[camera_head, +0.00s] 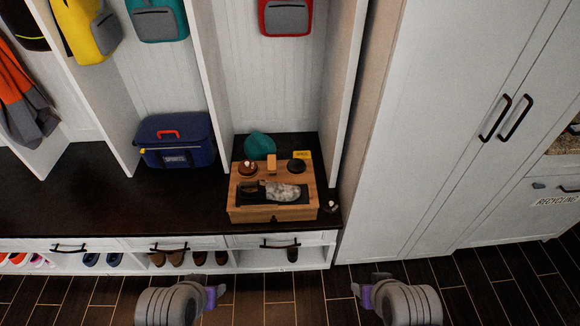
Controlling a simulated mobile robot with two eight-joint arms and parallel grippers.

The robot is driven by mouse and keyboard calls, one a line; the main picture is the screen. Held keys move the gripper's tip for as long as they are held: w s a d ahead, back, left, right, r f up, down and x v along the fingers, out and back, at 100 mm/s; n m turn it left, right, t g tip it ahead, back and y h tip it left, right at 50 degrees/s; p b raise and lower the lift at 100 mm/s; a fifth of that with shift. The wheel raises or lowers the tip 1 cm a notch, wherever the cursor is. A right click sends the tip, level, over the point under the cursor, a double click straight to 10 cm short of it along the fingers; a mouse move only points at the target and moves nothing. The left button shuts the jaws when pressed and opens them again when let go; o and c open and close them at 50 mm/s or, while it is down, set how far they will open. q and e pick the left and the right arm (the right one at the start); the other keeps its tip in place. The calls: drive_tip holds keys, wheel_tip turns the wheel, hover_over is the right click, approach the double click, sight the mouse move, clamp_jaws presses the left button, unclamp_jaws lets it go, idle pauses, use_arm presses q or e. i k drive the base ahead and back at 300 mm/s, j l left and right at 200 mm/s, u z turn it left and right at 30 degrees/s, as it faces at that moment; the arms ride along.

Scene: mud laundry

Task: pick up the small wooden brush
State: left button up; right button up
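A small tan wooden block (271,163), which looks like the small wooden brush, stands upright at the back of a wooden box (275,214) on the dark bench. Its bristles cannot be made out. A grey, mottled shoe (283,191) lies on the box top in front of it. My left gripper (217,292) is low in the view, in front of the bench and left of the box. My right gripper (358,291) is low in front, right of the box. Both are well apart from the block, with nothing visible in them. Their finger gaps are unclear.
A brown round item (247,168) and a dark round tin (297,166) flank the block. A divider (345,80) rises right of the box. A blue bag (175,142) stands left; the bench between is clear.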

sight(271, 158)
drive_tip(key=i+l+z, duration=0.1)
drive_tip(key=i, duration=0.25)
drive_tip(key=i+l+z, duration=0.15)
drive_tip(key=i+l, duration=0.15)
drive_tip(key=i+l+z, duration=0.1)
drive_tip(key=i, duration=0.3)
